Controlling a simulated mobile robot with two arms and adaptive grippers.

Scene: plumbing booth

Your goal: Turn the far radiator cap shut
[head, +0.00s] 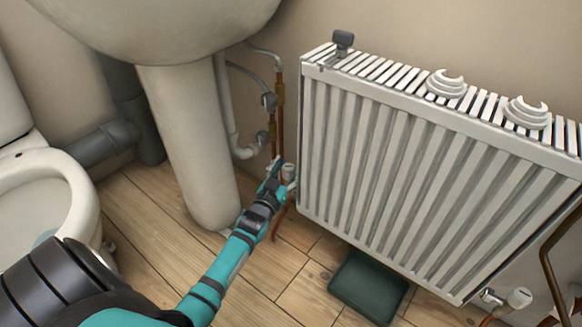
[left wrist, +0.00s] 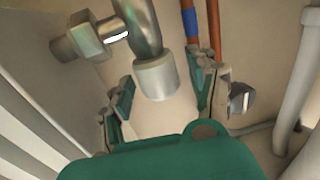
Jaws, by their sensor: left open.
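The far radiator cap (head: 289,170) is a small pale cylinder on the valve at the radiator's lower left corner in the head view. My left gripper (head: 278,178) reaches down to it from the lower left and partly covers the valve. In the left wrist view the cap (left wrist: 156,77) hangs below a curved metal fitting, between the two spread fingers of my left gripper (left wrist: 163,92). The gripper is open, with a gap showing on both sides of the cap. The white ribbed radiator (head: 400,170) stands against the wall. My right gripper is not in view.
A second pale cap (head: 519,297) sits at the radiator's lower right. Copper pipes (head: 280,105) rise close behind my left gripper. A sink pedestal (head: 190,145) and toilet (head: 45,200) stand left. A dark green tray (head: 368,287) lies under the radiator.

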